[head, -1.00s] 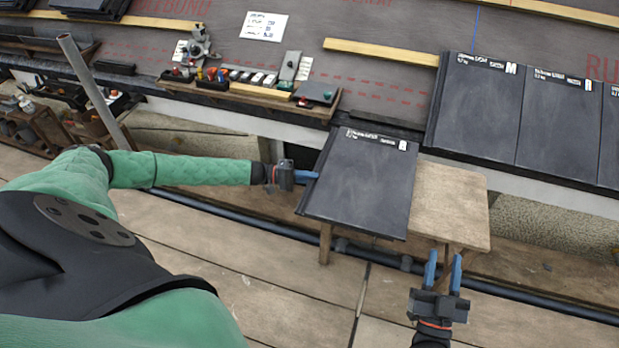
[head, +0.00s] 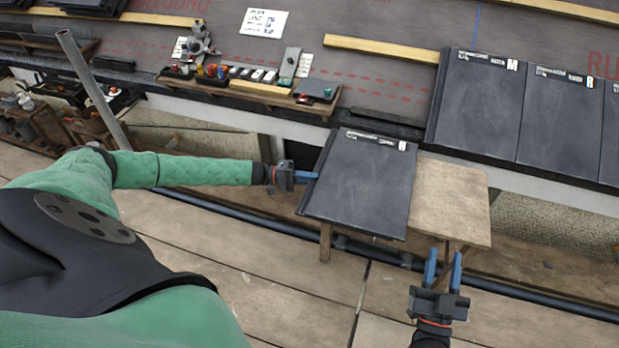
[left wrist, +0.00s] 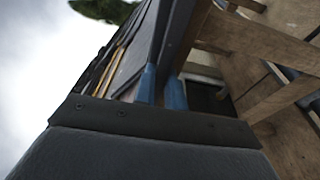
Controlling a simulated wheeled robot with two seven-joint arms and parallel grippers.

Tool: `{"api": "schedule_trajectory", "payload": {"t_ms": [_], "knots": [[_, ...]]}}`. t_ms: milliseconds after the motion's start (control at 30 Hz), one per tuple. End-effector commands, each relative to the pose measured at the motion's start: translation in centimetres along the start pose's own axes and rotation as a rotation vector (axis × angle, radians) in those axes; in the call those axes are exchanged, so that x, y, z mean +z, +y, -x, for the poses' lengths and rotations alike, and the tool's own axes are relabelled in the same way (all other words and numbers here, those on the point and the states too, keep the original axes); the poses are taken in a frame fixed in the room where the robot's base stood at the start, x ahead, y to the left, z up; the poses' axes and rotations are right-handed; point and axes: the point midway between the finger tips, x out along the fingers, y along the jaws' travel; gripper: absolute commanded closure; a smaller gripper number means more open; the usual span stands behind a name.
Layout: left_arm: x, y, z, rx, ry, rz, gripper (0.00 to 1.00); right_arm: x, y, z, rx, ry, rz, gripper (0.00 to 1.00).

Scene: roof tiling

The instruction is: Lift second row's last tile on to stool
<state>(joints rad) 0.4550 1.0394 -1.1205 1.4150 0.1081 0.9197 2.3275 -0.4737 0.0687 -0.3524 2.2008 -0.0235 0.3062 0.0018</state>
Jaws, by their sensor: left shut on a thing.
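A dark grey roof tile (head: 362,185) with a white label strip lies over the left part of the wooden stool (head: 452,205), whose right part is bare. My left gripper (head: 312,176) is shut on the tile's left edge; the left wrist view also shows its blue fingers (left wrist: 160,90) against the tile's edge (left wrist: 172,40). I cannot tell whether the tile rests fully on the stool top. My right gripper (head: 442,268) is open and empty, just in front of the stool's front right edge.
More tiles (head: 480,105) lie on the roof at right. A wooden batten (head: 380,50) and a tray of tools and small parts (head: 250,88) are on the roof underlay. A grey pole (head: 90,85) stands at left. A dark pipe (head: 250,212) runs along the plank deck.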

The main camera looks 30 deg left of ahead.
Motion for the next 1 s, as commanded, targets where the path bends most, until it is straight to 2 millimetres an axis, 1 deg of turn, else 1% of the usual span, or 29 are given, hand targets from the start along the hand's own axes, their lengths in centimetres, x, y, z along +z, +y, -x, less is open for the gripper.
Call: {"api": "schedule_trajectory", "payload": {"t_ms": [1000], "knots": [[-0.04, 0.15, -0.09, 0.003, 0.0, -0.001, 1.0, -0.59, -0.05, -0.3, 0.0, 0.0, 0.0, 0.64]]}}
